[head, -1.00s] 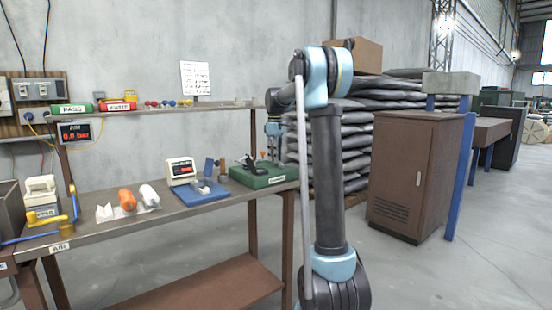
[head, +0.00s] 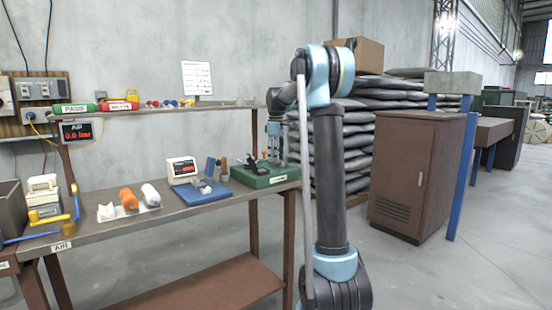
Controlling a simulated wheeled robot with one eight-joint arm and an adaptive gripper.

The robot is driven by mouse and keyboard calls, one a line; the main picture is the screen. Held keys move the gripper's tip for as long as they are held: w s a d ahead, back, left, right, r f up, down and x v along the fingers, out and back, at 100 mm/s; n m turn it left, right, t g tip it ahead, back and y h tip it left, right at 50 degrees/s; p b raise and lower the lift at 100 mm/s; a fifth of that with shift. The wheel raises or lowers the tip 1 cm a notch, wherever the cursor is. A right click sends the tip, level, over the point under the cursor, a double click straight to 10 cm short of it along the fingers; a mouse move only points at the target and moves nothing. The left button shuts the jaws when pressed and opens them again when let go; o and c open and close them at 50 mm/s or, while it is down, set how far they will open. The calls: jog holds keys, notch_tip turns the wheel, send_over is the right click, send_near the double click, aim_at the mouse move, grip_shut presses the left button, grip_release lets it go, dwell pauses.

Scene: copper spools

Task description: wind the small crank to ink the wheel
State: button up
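A green box (head: 281,180) with a pale label on its front stands at the right end of the workbench. A small black device (head: 249,168) is on top of it. The crank and the ink wheel are too small to tell apart from this device. My gripper (head: 275,160) points down over the back right part of the green box, close to its top. Its fingers look slim and upright, but I cannot tell whether they touch or hold anything.
A blue board (head: 203,193) with small parts and a white display unit (head: 182,170) are left of the green box. An orange roll (head: 129,200) and a white roll (head: 150,195) lie farther left. A shelf (head: 190,109) runs behind, above the bench (head: 165,222).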

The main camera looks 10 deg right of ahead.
jog(key=shift+r, duration=0.15)
notch_tip(320, 180, up, 12)
jog(key=shift+f, duration=0.2)
dwell(0.5)
